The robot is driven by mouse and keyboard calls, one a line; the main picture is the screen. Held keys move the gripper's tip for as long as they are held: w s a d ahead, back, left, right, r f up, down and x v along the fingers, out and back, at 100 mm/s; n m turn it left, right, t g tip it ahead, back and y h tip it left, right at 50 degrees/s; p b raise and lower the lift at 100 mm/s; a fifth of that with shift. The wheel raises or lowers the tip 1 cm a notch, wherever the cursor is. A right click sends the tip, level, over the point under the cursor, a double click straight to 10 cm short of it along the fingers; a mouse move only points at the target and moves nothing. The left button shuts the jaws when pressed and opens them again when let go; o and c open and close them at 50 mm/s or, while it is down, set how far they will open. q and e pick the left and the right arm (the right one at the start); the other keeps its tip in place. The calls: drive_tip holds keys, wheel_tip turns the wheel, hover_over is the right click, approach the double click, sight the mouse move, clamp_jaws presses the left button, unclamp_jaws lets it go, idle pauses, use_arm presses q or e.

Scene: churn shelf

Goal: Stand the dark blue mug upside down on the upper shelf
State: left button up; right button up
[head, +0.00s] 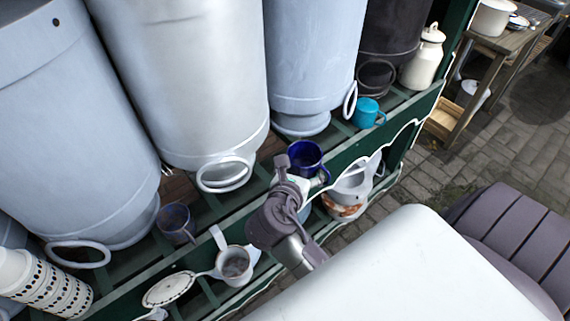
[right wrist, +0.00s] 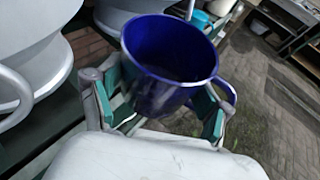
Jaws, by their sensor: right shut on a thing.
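The dark blue mug (head: 305,158) is in my right gripper (head: 300,174), at the front edge of the upper shelf (head: 408,108) in the head view. Its open mouth faces up. In the right wrist view the mug (right wrist: 168,60) sits between the two fingers of my right gripper (right wrist: 155,105), with its mouth up and its handle to the right. The gripper is shut on it. Whether the mug's base touches the shelf is hidden. My left gripper is not in view.
Large grey churns (head: 190,80) crowd the back of the upper shelf. A teal mug (head: 367,112) and a cream can (head: 423,58) stand to the right, a grey-blue mug (head: 175,222) to the left. A pitcher (head: 352,190) and a pot (head: 235,264) are on the lower level.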

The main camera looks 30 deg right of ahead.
drive_tip(key=w+f, duration=0.2)
drive_tip(key=w, duration=0.1)
drive_tip(key=w+d+f, duration=0.1)
drive_tip(key=w+f, duration=0.1)
drive_tip(key=w, duration=0.2)
drive_tip(key=w+d+f, duration=0.1)
drive_tip(key=w+f, duration=0.2)
drive_tip(key=w, duration=0.1)
drive_tip(key=shift+w+d+b, duration=0.25)
drive_tip(key=shift+b, duration=0.15)
wheel_tip(320, 180, down, 3)
drive_tip(key=shift+f+p, duration=0.15)
drive_tip(key=shift+p, duration=0.45)
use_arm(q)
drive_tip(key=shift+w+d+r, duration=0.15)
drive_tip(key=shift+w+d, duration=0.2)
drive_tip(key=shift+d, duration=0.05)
use_arm(e)
drive_tip(key=shift+f, duration=0.15)
drive_tip(key=shift+f, duration=0.1)
drive_tip(key=o, duration=1.4)
drive_tip(key=shift+c, duration=0.2)
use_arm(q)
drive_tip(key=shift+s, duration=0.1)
